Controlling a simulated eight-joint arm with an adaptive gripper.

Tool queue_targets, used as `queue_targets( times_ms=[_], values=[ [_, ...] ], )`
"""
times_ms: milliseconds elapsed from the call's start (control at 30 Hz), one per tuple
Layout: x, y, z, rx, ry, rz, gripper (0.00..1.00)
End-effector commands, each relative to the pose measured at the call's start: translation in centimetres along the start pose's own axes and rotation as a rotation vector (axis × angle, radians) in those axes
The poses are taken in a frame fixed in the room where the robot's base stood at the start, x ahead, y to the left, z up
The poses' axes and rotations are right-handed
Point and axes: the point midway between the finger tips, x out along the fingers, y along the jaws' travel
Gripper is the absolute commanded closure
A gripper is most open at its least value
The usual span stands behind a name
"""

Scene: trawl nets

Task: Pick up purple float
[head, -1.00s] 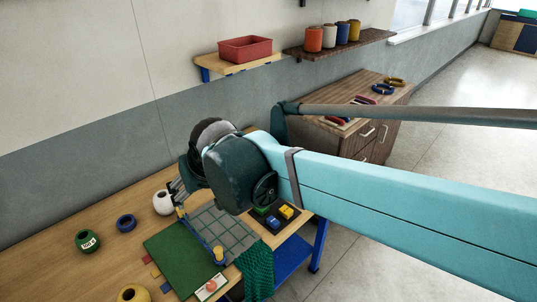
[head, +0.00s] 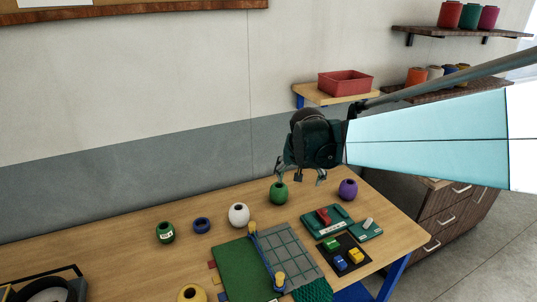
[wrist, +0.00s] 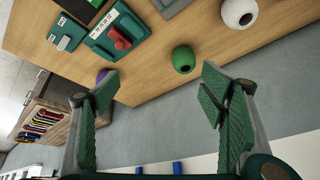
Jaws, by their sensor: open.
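The purple float (head: 348,189) stands on the right part of the wooden table, near its back edge. In the wrist view only a small piece of the purple float (wrist: 101,75) shows, mostly hidden behind the left finger. My gripper (head: 300,180) is open and empty, to the left of the purple float and apart from it in the head view. In the wrist view my gripper (wrist: 160,86) has its green-padded fingers spread wide with nothing between them.
A green float (head: 278,192) stands just below my gripper in the head view, with a white float (head: 238,214) to its left. A teal tray (head: 327,220) lies in front of the purple float. The wall (head: 150,170) stands behind the table.

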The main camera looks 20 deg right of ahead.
Motion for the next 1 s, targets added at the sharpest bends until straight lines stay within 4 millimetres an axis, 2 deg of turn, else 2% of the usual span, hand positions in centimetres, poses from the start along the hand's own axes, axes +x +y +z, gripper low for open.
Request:
queue_targets(
  times_ms=[100, 400, 767, 1000],
  values=[
    [1.8, 0.9, -2.1, 0.05, -0.005, 0.023, 0.29],
    [6.3, 3.4, -6.5, 0.174, -0.014, 0.08, 0.29],
    [12.4, 7.4, -11.1, 0.324, -0.02, 0.149, 0.29],
    [16.9, 10.6, -13.7, 0.426, -0.022, 0.195, 0.29]
  ],
)
